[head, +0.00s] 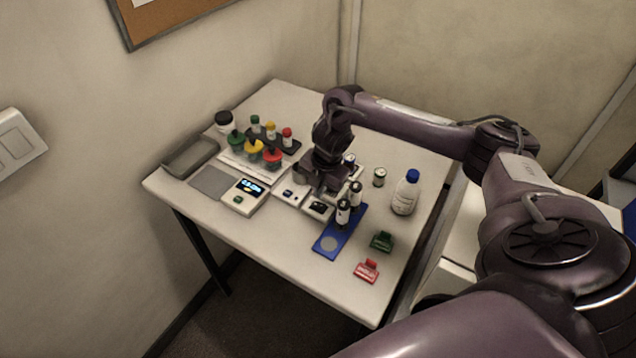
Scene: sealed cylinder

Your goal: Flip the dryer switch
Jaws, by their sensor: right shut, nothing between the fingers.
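My right gripper (323,187) reaches down over the middle of the table (305,267), shut and empty. It is directly above and beside two small white devices with dark parts on top. One white device (290,193) is at its lower left and the other (318,208) is just below its fingers. I cannot tell which one is the dryer. The switch is too small to make out, and the gripper partly hides this area. I cannot tell whether the fingertips touch a device. My left gripper is not in view.
A blue tray (328,243) holding dark cylinders (343,213) is right of the devices.

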